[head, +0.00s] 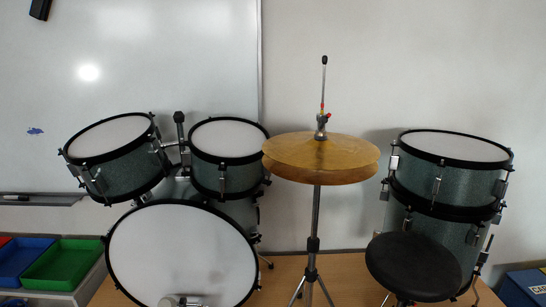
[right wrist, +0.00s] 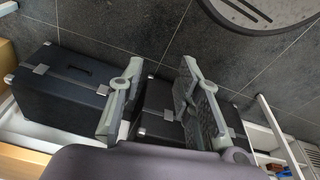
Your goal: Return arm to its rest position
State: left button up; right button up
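My right gripper (right wrist: 162,68) shows in the right wrist view. Its two grey fingers stand well apart with nothing between them, so it is open and empty. Beyond the fingers are dark floor tiles and a black case (right wrist: 155,95), partly hidden by the fingers. Neither gripper nor arm shows in the head view, and my left gripper is not in view.
In the head view a drum kit stands on a wooden surface: bass drum (head: 182,255), toms (head: 110,140), cymbals (head: 320,155), a stacked drum pair (head: 450,185) and a black stool (head: 413,265). Another black case (right wrist: 60,90) and a round grey object (right wrist: 262,12) show in the wrist view.

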jog(key=s+d+f+g+b, duration=0.1)
jog(key=s+d+f, duration=0.2)
jog(key=s+f, duration=1.3)
jog(key=shift+f+b, duration=0.35)
jog(key=shift+f, duration=0.05)
jog(key=shift+s, duration=0.2)
jog(key=shift+c, duration=0.4)
